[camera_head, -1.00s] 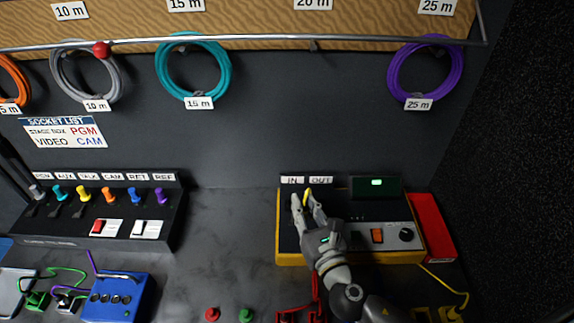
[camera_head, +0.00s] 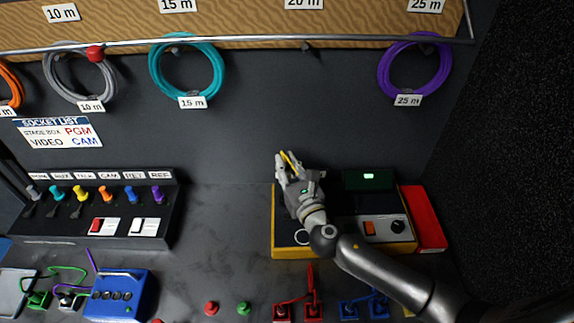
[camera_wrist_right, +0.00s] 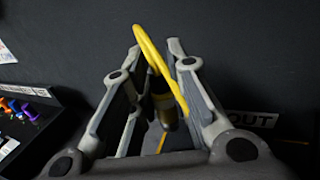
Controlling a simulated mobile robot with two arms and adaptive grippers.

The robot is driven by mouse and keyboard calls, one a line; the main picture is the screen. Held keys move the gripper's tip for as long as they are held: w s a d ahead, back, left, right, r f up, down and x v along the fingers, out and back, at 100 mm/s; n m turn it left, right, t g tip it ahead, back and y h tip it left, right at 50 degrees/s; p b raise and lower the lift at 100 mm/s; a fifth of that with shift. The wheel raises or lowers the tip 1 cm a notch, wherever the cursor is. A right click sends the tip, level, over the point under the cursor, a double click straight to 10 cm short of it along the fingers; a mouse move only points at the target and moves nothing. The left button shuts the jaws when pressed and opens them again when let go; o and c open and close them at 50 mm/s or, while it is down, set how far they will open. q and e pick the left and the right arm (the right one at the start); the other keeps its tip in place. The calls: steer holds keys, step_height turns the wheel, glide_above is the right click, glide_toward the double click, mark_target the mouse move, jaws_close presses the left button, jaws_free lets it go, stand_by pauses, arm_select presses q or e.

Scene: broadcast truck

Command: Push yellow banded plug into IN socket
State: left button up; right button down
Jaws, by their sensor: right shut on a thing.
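The dark plug (camera_wrist_right: 162,105) with a yellow cable loop shows between the fingers of my right gripper (camera_wrist_right: 155,85) in the right wrist view. The right gripper (camera_head: 285,160) is shut on it above the back left part of the yellow-edged box (camera_head: 290,252). A bit of yellow (camera_head: 290,158) shows at its fingertips in the head view. The OUT label (camera_wrist_right: 252,118) shows right of the gripper in the wrist view. The IN label and the IN socket are hidden, and the plug looks clear of the box. My left gripper is not in view.
Coiled cables hang behind.

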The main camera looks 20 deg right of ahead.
steer(key=shift+f+b, duration=2.45)
steer(key=shift+f, duration=0.45)
steer(key=shift+p, duration=0.3)
steer(key=shift+f+b, duration=1.3)
steer(key=shift+f, duration=0.15)
steer(key=c, duration=1.3)
jaws_free()
steer(key=shift+s+r, duration=0.1)
steer(key=shift+s, duration=0.05)
steer(key=s, duration=0.8)
steer(key=s+d, duration=0.1)
steer(key=s, duration=0.2)
steer(key=shift+s, duration=0.4)
